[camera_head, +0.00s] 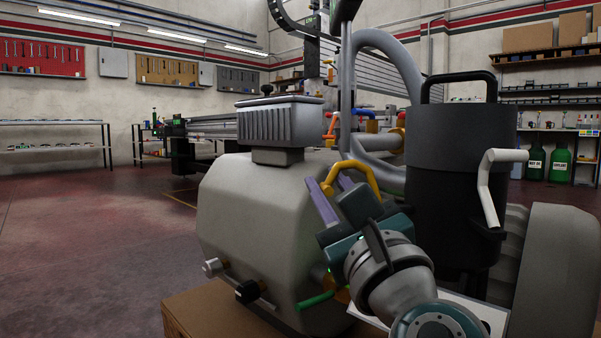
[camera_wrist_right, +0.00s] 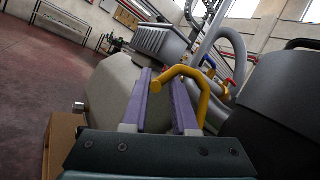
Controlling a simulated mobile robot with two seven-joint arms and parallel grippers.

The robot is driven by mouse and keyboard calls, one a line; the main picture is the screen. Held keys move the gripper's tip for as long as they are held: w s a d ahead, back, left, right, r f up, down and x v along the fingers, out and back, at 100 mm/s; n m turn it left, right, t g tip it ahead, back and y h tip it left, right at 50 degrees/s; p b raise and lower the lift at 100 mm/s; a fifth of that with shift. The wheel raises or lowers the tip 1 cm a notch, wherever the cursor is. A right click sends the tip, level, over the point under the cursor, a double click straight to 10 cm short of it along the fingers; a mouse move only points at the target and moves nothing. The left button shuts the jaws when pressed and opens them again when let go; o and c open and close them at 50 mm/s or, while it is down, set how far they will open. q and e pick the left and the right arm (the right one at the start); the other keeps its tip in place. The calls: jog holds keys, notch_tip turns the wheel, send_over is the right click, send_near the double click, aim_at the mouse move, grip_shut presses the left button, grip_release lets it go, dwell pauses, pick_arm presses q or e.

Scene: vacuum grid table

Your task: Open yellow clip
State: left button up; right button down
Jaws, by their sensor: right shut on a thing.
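The yellow clip (camera_head: 350,170) is a bent handle-like bar beside the large grey tank, in the middle of the head view. It also shows in the right wrist view as a yellow arch (camera_wrist_right: 183,72) crossing between the fingers. My right gripper (camera_head: 327,187) has purple fingers and reaches up to the clip from below right. In the right wrist view its fingers (camera_wrist_right: 164,90) stand on either side of part of the yellow bar, and it is shut on the clip. The exact contact is partly hidden by the fingers. My left gripper is not in view.
The grey tank (camera_head: 255,225) with a ribbed box (camera_head: 279,121) on top stands left of my right gripper. A black canister (camera_head: 455,190) with a white handle (camera_head: 490,185) stands close on the right. A thick grey hose (camera_head: 405,75) arches behind. The floor at left is clear.

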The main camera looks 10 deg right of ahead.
jog(key=shift+a+f+n+g+y, duration=0.2)
jog(key=shift+n+y, duration=0.25)
jog(key=shift+n, duration=0.45)
jog(key=shift+a+f+n+g+y, duration=0.1)
jog(key=shift+f+n+g+y, duration=0.25)
jog(key=shift+n, duration=0.55)
jog(key=c, duration=1)
grip_release()
jog(key=shift+o, duration=1.4)
jog(key=shift+f, duration=0.15)
jog(key=shift+s, duration=0.1)
jog(key=shift+s+d+f+p, duration=0.1)
jog(key=shift+s+d+p, duration=0.05)
jog(key=shift+s+p, duration=0.2)
jog(key=p+v, duration=0.2)
jog(key=v, duration=0.7)
